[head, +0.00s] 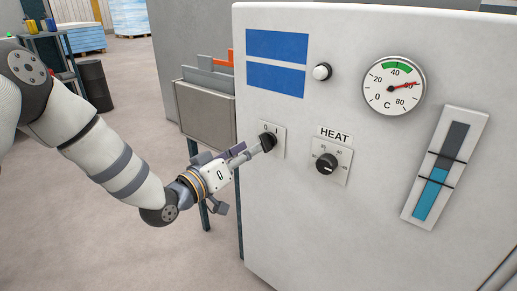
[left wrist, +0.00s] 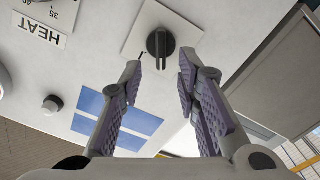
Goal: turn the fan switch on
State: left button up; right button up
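The black rotary switch (head: 268,142) sits on a small white plate with 0 and I marks, on the front of the white machine cabinet. No FAN label is readable. In the left wrist view the switch knob (left wrist: 160,44) has its grip bar running up and down in the picture. My left gripper (head: 250,150) is at the switch from the left. In the left wrist view its fingers (left wrist: 160,72) are open, one on each side of the knob's line and just short of it, with gaps visible. My right gripper is not in view.
The HEAT knob (head: 327,163) is right of the switch. A round gauge (head: 394,86), a white button (head: 322,72), a blue level indicator (head: 445,165) and blue panels (head: 277,62) share the cabinet face. A grey box (head: 205,112) stands left of the cabinet.

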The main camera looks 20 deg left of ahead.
aim_at(261, 143)
pick_arm(q)
jog(key=x, duration=0.5)
jog(key=shift+w+d+f+b, duration=0.1)
jog(key=shift+w+b, duration=0.1)
jog(key=shift+b, duration=0.15)
grip_shut()
